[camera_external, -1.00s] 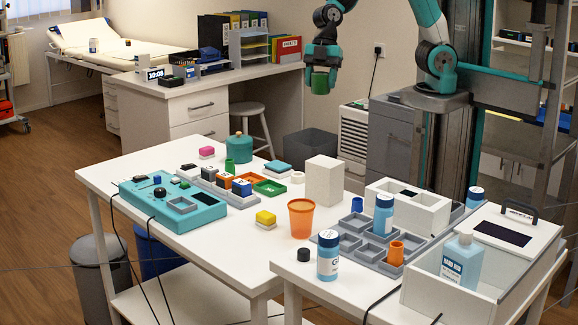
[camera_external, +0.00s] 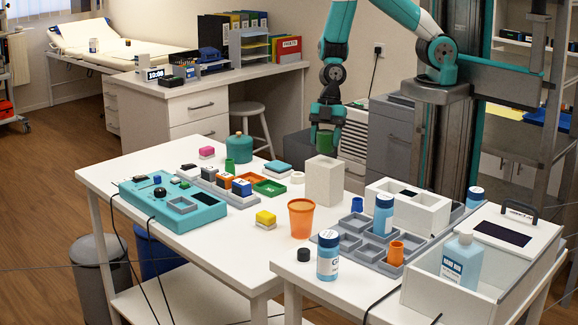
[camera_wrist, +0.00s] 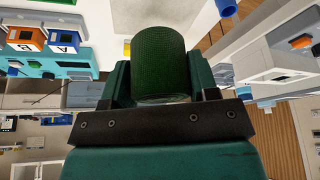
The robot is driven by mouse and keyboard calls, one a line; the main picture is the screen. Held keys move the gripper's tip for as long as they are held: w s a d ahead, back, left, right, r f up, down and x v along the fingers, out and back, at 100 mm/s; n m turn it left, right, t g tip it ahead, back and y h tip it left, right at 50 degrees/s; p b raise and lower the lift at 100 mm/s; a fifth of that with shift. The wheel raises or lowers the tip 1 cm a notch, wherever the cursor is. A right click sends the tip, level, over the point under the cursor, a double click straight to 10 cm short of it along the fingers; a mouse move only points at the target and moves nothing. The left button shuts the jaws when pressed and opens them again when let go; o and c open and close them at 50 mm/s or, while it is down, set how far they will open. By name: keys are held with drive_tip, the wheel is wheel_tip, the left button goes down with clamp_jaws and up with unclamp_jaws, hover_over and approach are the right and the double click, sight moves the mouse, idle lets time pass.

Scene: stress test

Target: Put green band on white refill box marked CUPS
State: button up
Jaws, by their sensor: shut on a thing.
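My gripper (camera_external: 324,127) is shut on the green band (camera_external: 324,142), a short green cylinder held upright between the fingers. The band also shows in the wrist view (camera_wrist: 160,55), large and dark green with a textured side. In the external view it is just above or behind the top of a tall plain white box (camera_external: 324,181) on the table; I cannot tell whether they touch. No CUPS marking shows on that box's visible faces. In the wrist view a pale speckled surface (camera_wrist: 95,15) lies beyond the band.
An orange cup (camera_external: 301,218) stands in front of the white box. A white ring (camera_external: 297,177) and a small blue cup (camera_external: 357,204) are beside it. A grey tray (camera_external: 360,246) with bottles is to the right, a teal console (camera_external: 172,202) to the left.

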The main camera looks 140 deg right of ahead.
sight(325, 148)
drive_tip(key=shift+f, duration=1.55)
drive_tip(key=shift+f, duration=0.2)
drive_tip(key=o, duration=0.9)
drive_tip(key=shift+r, duration=0.1)
